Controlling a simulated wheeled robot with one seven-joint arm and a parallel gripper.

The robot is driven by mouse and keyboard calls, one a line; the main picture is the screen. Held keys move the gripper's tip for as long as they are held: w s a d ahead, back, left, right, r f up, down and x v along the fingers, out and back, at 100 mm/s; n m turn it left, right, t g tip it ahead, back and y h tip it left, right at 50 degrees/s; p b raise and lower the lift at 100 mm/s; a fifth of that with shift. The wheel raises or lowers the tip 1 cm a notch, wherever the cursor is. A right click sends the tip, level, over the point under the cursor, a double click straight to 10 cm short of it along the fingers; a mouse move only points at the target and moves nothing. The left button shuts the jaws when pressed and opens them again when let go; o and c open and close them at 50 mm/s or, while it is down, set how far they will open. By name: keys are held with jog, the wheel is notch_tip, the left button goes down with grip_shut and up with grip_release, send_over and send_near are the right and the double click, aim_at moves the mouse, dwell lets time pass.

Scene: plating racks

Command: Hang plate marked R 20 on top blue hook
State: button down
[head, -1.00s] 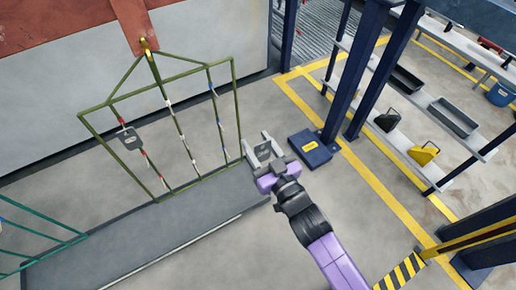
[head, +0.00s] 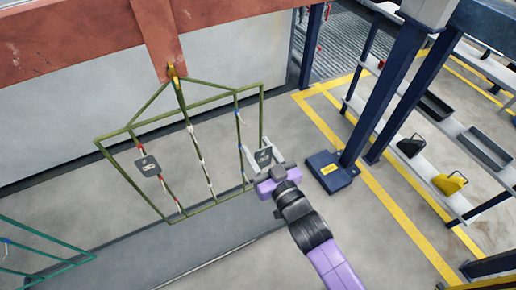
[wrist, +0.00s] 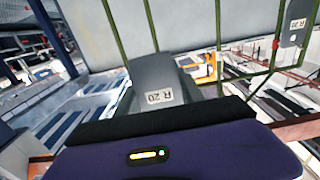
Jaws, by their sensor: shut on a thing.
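My gripper (head: 261,152) is shut on a dark grey plate (head: 264,157), which overlaps the right side post of the green rack (head: 226,201) in the head view. In the wrist view this plate (wrist: 150,75) is upright in front of my gripper, with a white label reading R 20. The top blue hook (head: 238,98) is on the rack's right inner bar, above and left of the plate. A lower blue mark shows on that bar, partly hidden near my gripper. I cannot tell whether the plate touches the rack.
Another grey plate (head: 148,167) hangs on the rack's left bar with red hooks; it shows at the wrist view's upper right (wrist: 296,25). The middle bar has white hooks (head: 190,128). A blue column base (head: 329,172) stands right of my gripper. A teal rack (head: 40,262) is lower left.

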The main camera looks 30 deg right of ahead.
send_near(238, 121)
jog(key=shift+w+r, duration=0.7)
jog(key=shift+w, duration=0.95)
jog(key=shift+w+f, duration=0.1)
jog(key=shift+w, duration=1)
jog(key=shift+w+p, duration=0.4)
jog(key=shift+w, duration=0.35)
jog(key=shift+w+f+p, duration=0.25)
jog(key=shift+w+p, duration=0.1)
jog(key=shift+w, duration=0.25)
jog(key=shift+w+f, duration=0.4)
jog(key=shift+w, duration=0.05)
jog(key=c, duration=0.7)
grip_release()
jog(key=shift+o, duration=0.2)
